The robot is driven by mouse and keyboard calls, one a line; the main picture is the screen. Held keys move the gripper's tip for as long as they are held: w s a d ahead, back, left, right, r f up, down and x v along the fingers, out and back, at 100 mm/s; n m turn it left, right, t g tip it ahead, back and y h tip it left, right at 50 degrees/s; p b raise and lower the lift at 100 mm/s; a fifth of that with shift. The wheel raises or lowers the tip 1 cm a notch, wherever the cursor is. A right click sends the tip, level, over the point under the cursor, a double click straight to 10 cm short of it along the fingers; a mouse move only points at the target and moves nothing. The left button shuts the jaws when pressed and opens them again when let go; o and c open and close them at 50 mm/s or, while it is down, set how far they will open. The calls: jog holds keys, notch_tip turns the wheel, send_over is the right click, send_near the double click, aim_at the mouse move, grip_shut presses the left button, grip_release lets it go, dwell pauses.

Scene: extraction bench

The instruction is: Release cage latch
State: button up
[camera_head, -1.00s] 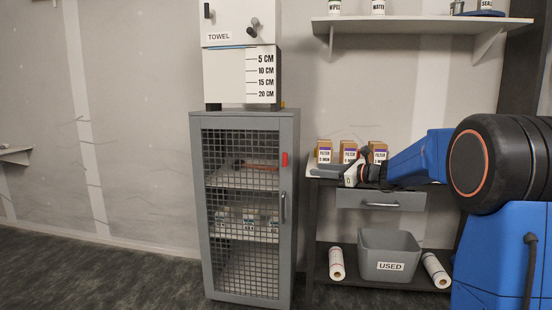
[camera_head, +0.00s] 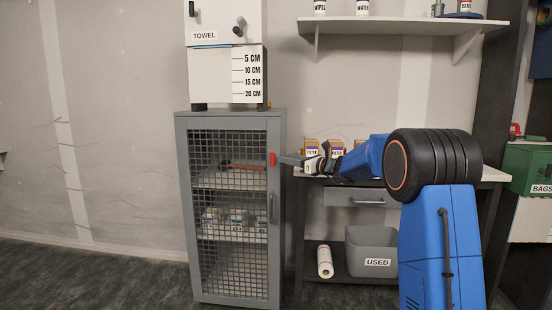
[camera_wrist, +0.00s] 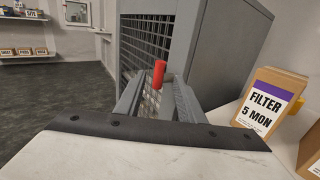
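The grey mesh-fronted cage cabinet (camera_head: 281,210) stands on the floor with its door (camera_head: 190,262) closed. The red latch (camera_head: 272,159) is on the upper right of the door's frame, above a grey bar handle (camera_head: 271,208). My gripper (camera_head: 290,160) reaches in from the right, its fingertips very close to the latch. In the wrist view my gripper (camera_wrist: 158,92) is open, and the upright red latch (camera_wrist: 159,73) shows between the fingertips. Whether the fingers touch it I cannot tell.
A workbench (camera_wrist: 140,155) with filter boxes (camera_wrist: 268,101) stands right of the cabinet. A towel dispenser (camera_head: 214,70) tops the cabinet. Open floor lies left.

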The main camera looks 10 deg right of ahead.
aim_at(273, 159)
jog(key=x, duration=0.7)
jog(key=shift+a, duration=0.15)
jog(key=shift+w, duration=0.15)
grip_shut()
